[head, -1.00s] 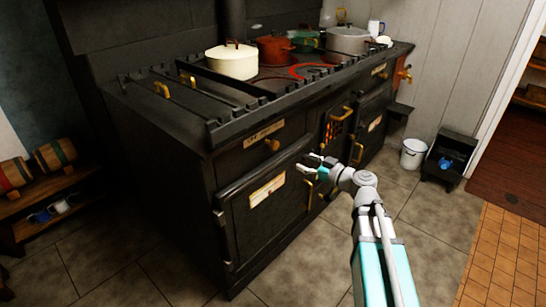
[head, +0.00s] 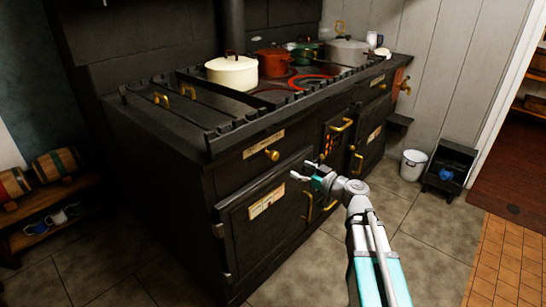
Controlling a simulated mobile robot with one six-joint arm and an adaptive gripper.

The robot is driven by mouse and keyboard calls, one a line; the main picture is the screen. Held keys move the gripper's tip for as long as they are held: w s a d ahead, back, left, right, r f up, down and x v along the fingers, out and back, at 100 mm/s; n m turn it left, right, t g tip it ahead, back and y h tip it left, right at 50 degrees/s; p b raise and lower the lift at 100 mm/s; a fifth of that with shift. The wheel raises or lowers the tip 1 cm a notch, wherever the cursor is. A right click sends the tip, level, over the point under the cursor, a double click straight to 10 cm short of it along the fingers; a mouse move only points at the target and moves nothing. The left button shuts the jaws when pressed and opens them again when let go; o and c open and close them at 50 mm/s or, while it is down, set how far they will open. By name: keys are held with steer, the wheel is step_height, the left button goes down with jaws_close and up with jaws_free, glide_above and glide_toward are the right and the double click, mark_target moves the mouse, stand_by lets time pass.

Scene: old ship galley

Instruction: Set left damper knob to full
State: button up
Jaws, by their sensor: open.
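The left damper knob (head: 272,155) is a small brass knob on the front of the black range (head: 175,170), to the right of a cream label plate (head: 257,146) above the left oven door. The way it is turned is too small to tell. My gripper (head: 299,177) is open and empty. It appears in front of the upper right part of the left oven door (head: 262,208), below and right of the knob in the picture, apart from it. A second brass knob (head: 382,87) sits farther right below the hob edge.
Brass door handles (head: 308,205) and a fire door handle (head: 341,125) stick out from the range front. Cream (head: 232,72) and red (head: 272,62) pots stand on the hob. A white bucket (head: 412,166) and a black scuttle (head: 448,172) stand at right. Floor in front is clear.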

mark_target(276, 157)
steer(key=x, duration=1.1)
steer(key=shift+w+a, duration=0.15)
